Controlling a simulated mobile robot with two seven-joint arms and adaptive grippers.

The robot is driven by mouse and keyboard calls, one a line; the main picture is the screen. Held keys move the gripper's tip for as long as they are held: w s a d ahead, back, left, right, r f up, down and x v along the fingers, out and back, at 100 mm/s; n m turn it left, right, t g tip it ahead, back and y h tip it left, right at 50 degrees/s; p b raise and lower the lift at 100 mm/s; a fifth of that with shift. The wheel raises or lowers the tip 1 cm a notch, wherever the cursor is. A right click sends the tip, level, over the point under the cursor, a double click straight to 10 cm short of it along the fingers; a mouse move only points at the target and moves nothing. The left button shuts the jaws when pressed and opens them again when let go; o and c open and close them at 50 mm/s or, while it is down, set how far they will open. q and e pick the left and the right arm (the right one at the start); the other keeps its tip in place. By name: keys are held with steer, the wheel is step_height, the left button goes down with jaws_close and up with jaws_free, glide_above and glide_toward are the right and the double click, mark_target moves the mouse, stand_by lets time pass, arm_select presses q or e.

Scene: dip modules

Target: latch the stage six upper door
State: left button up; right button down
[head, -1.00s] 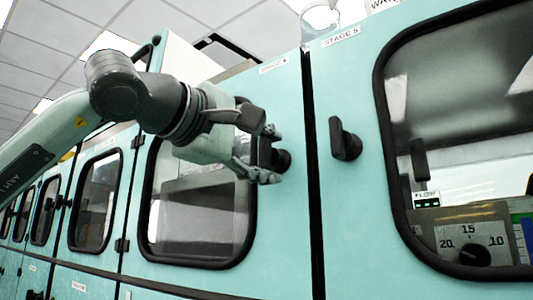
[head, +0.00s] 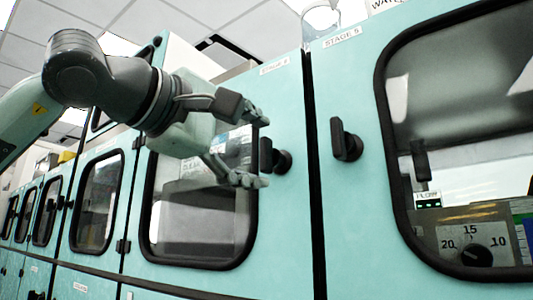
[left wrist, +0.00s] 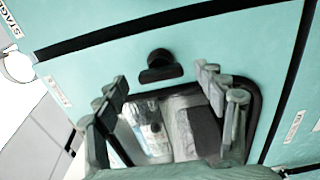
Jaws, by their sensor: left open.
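The stage six upper door (head: 285,220) is a teal panel with a dark-framed window and a small, blurred label (head: 275,65). It looks flush with the cabinet front. Its black handle (head: 266,155) stands upright on a round hub near the door's right edge. My left gripper (head: 258,150) is open and empty, with its fingers spread above and below the handle's level, just left of it and apart from it. In the left wrist view the handle (left wrist: 161,68) shows whole, beyond the open fingers (left wrist: 165,95). My right gripper is not in view.
The stage 5 door (head: 345,220) is to the right, with an upright black handle (head: 346,140) and a large window. A dark vertical gap (head: 313,200) separates the two doors. More windowed teal doors (head: 97,190) run off to the left.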

arm_select(q)
steer(key=v, duration=0.8)
steer(key=shift+s, duration=0.25)
steer(key=shift+a, duration=0.15)
